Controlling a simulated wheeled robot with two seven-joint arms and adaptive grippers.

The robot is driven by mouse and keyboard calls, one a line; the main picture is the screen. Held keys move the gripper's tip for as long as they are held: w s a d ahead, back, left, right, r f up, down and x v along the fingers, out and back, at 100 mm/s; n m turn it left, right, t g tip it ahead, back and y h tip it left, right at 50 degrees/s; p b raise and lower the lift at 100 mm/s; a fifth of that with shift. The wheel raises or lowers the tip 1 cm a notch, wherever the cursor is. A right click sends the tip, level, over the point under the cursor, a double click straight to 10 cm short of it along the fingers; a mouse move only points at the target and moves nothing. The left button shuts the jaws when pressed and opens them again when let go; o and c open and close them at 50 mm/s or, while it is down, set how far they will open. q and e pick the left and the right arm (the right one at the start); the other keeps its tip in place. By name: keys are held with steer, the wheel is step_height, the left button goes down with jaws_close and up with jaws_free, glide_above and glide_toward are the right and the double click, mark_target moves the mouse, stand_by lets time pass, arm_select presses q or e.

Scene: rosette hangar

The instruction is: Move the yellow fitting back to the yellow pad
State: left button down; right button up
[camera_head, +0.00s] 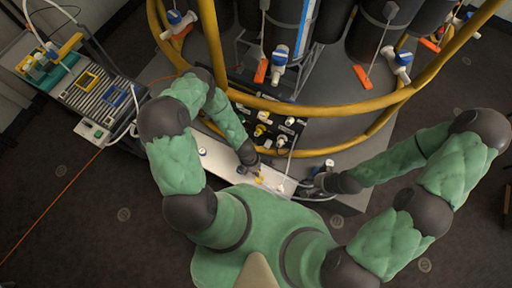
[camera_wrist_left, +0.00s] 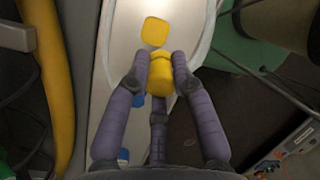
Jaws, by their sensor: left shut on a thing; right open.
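The yellow fitting (camera_wrist_left: 160,76) is between the fingers of my left gripper (camera_wrist_left: 160,66) in the left wrist view; the gripper is shut on it. The yellow pad (camera_wrist_left: 155,32) is a flat rounded square on the white shelf, just beyond the fitting in that view. Whether the fitting touches the shelf cannot be told. In the head view my left gripper (camera_head: 258,176) is over the white shelf, where the fitting is too small to make out clearly. My right gripper (camera_head: 308,184) is open near the right end of the shelf.
The white shelf (camera_head: 219,166) runs below a dark panel of fittings (camera_head: 264,128). A yellow ring rail (camera_head: 320,106) curves above. A pale hose loops beside the shelf (camera_wrist_left: 112,60). A tool cart (camera_head: 70,95) stands at left.

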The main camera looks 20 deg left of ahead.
mark_target(260, 180)
arm_select(q)
steer(key=m+y, duration=0.1)
steer(key=s+f+m, duration=0.1)
steer(key=m, duration=0.1)
steer(key=shift+d+f+y, duration=0.1)
steer(key=shift+d+y, duration=0.3)
steer(key=m, duration=0.2)
steer(key=y, duration=0.1)
steer(key=shift+w+d+f+m, duration=0.1)
steer(key=shift+d+f+m, duration=0.2)
steer(key=shift+m, duration=0.1)
steer(key=shift+w+d+f+m+t, duration=0.15)
steer(key=shift+w+d+m+t, duration=0.2)
steer(key=shift+m, duration=0.45)
steer(key=shift+s+f, duration=0.1)
steer(key=shift+f, duration=2.7)
steer(key=shift+f+b, duration=0.5)
steer(key=shift+b, duration=0.25)
steer(key=c, duration=1)
jaws_free()
